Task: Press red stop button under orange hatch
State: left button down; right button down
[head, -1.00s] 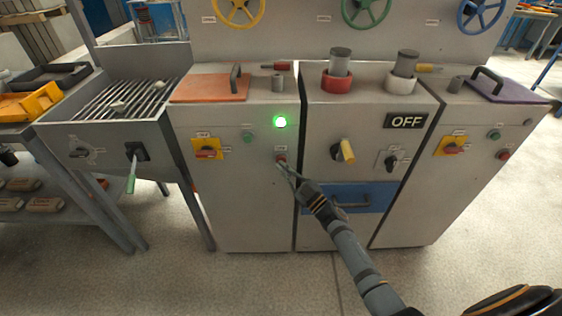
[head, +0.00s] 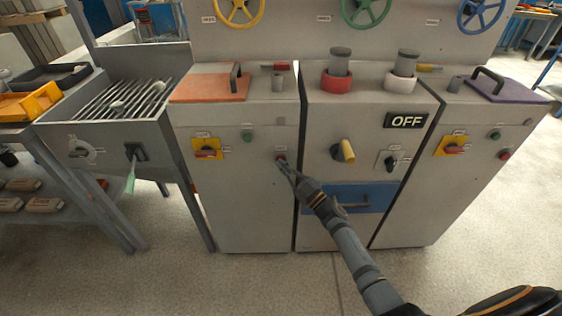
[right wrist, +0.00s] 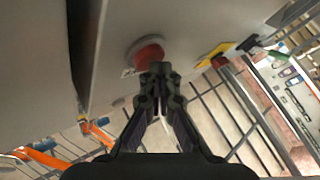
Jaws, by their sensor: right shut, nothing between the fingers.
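The orange hatch (head: 207,88) lies closed on top of the left cabinet, with a dark handle. The red stop button (head: 281,158) is on that cabinet's front, below and right of the hatch. It also shows in the right wrist view as a red round button (right wrist: 148,55) in a pale collar. My right gripper (head: 286,168) is shut and empty, its tips at the button. In the wrist view the fingertips (right wrist: 160,72) overlap the button's lower edge; they look in contact or very close. The lamp (head: 280,121) above the button is dark. My left gripper is not in view.
A green button (head: 247,137) and a yellow-backed red switch (head: 208,149) sit left on the same front. The middle cabinet has a yellow-handled knob (head: 344,151), an OFF display (head: 406,121) and a blue drawer (head: 364,197). The floor in front is clear.

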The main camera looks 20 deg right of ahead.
jog(key=shift+s+a+p, duration=0.25)
jog(key=shift+s+p, duration=0.35)
jog(key=shift+s, duration=0.25)
jog(key=s+p, duration=0.1)
jog(key=s, duration=0.1)
jog(key=s+a+p, duration=0.1)
jog(key=s, duration=0.1)
jog(key=shift+s+a+p, duration=0.2)
jog(key=shift+s+p, duration=0.15)
jog(key=shift+s, duration=0.05)
dwell(0.5)
